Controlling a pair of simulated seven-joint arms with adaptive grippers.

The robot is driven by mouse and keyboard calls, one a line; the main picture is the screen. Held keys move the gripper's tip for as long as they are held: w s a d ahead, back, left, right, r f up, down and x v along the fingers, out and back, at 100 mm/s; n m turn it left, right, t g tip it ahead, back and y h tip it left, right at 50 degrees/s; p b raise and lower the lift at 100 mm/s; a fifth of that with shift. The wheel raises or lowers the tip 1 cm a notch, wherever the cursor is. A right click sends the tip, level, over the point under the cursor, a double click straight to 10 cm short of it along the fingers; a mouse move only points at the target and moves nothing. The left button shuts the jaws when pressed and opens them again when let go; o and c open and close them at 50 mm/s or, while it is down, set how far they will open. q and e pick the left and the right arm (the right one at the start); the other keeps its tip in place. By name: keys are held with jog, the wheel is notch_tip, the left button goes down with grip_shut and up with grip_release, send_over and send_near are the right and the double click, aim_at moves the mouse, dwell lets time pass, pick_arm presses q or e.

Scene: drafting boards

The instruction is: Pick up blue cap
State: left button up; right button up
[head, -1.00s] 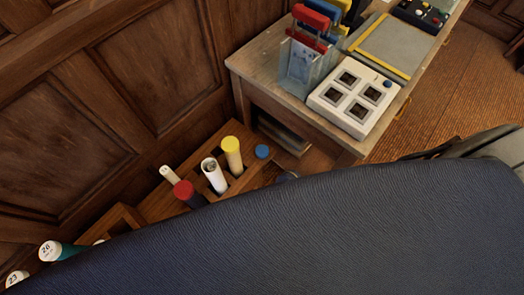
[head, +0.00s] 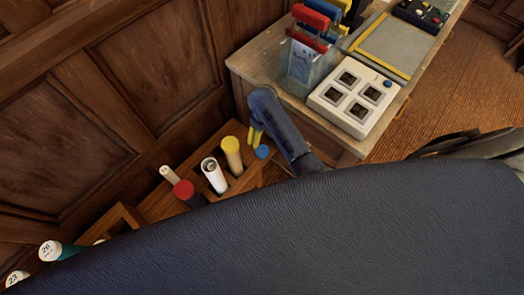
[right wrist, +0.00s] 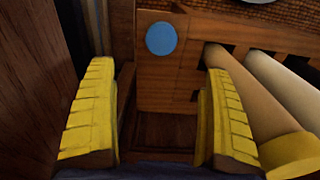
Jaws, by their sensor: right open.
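The blue cap (head: 262,152) lies on the right end of the wooden tube rack (head: 243,181). In the right wrist view the blue cap (right wrist: 161,38) sits flat on a wooden part, ahead of the fingers and between their lines. My right gripper (head: 257,136) is just above and beside the cap, next to the yellow-capped tube. Its yellow ribbed fingers (right wrist: 160,115) are wide apart with nothing between them. My left gripper is not in view.
A yellow-capped tube (head: 232,156), an open white tube (head: 214,176) and a red-capped tube (head: 184,190) stand in the rack. A wooden desk (head: 333,146) with a white four-window box (head: 353,97) is close by. A panelled wall (head: 105,85) borders the left.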

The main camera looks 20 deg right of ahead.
send_near(263, 151)
jog(key=f, duration=0.5)
jog(key=shift+w+f, duration=0.1)
jog(key=shift+w, duration=0.2)
jog(key=shift+s+f, duration=0.15)
jog(key=shift+f, duration=2.5)
jog(key=shift+c, duration=0.2)
jog(key=c, duration=0.9)
